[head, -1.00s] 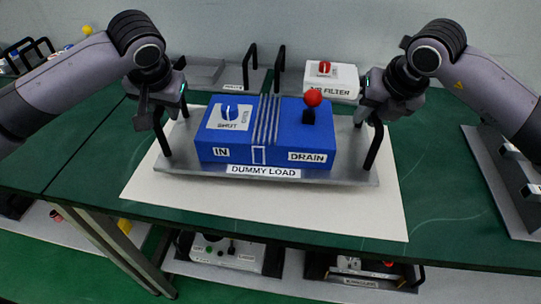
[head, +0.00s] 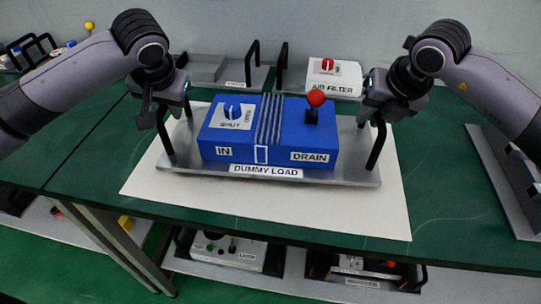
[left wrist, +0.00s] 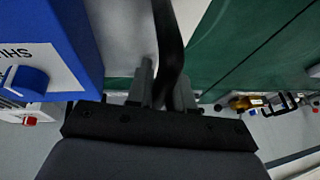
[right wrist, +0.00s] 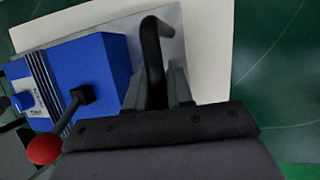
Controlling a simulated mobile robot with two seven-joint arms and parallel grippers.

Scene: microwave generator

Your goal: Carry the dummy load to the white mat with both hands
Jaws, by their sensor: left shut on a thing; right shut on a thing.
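The dummy load (head: 268,157) is a blue box on a grey metal tray with a black handle at each end. It is over the white mat (head: 300,208) on the green table; I cannot tell whether the tray touches the mat. My left gripper (head: 160,112) is shut on the left handle (head: 165,138), which also shows in the left wrist view (left wrist: 168,45). My right gripper (head: 374,108) is shut on the right handle (head: 377,148), which also shows in the right wrist view (right wrist: 152,50). The tray looks about level.
The white air filter box (head: 335,76) stands behind the load. A grey tray (head: 205,70) with a black handle is at the back. Another grey tray (head: 507,180) lies at the right. Labelled units (head: 228,250) sit on a shelf below the table.

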